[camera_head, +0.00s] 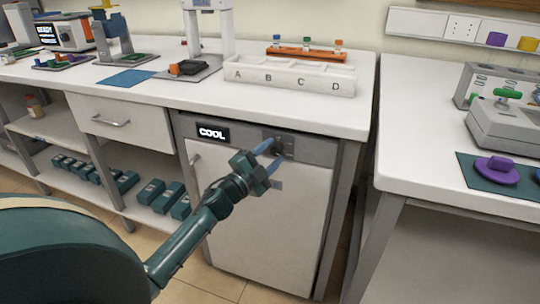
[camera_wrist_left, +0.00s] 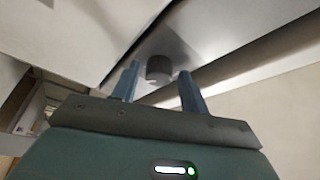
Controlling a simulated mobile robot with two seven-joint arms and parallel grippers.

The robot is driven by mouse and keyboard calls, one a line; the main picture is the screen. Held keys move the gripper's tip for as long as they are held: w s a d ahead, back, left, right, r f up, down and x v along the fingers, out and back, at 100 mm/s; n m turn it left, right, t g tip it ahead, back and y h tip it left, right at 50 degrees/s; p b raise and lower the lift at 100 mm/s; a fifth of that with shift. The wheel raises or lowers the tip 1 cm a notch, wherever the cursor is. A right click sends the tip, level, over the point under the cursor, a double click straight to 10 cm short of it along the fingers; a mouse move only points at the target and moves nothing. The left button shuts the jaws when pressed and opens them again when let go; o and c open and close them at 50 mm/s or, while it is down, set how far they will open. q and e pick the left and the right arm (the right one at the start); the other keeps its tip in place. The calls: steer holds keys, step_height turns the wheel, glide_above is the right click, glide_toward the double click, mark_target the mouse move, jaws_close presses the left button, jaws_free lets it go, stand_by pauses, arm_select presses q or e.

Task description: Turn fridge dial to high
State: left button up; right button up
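The white fridge (camera_head: 262,225) stands under the bench, with a grey panel along its top. A small display (camera_head: 213,133) on the panel reads COOL. The dark round dial (camera_head: 284,148) sits on the panel right of the display. My left gripper (camera_head: 269,155) is at the dial, its two blue fingers apart. In the left wrist view the dial (camera_wrist_left: 159,69) shows between and beyond the open fingertips (camera_wrist_left: 160,82), with gaps on both sides. The dial's setting marks cannot be read. My right gripper is not in view.
The bench top (camera_head: 290,112) above the fridge holds a white rack (camera_head: 290,76) marked A to D. A drawer (camera_head: 122,118) and shelves with several teal boxes are at the left. Another bench (camera_head: 440,180) stands at the right.

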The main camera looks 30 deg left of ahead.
arm_select(q)
steer(key=shift+o, duration=0.5)
steer(key=shift+s+f, duration=0.1)
steer(key=shift+s, duration=0.25)
steer(key=v, duration=1.2)
steer(key=shift+s+p, duration=0.25)
steer(key=shift+p, duration=0.05)
steer(key=shift+f, duration=0.1)
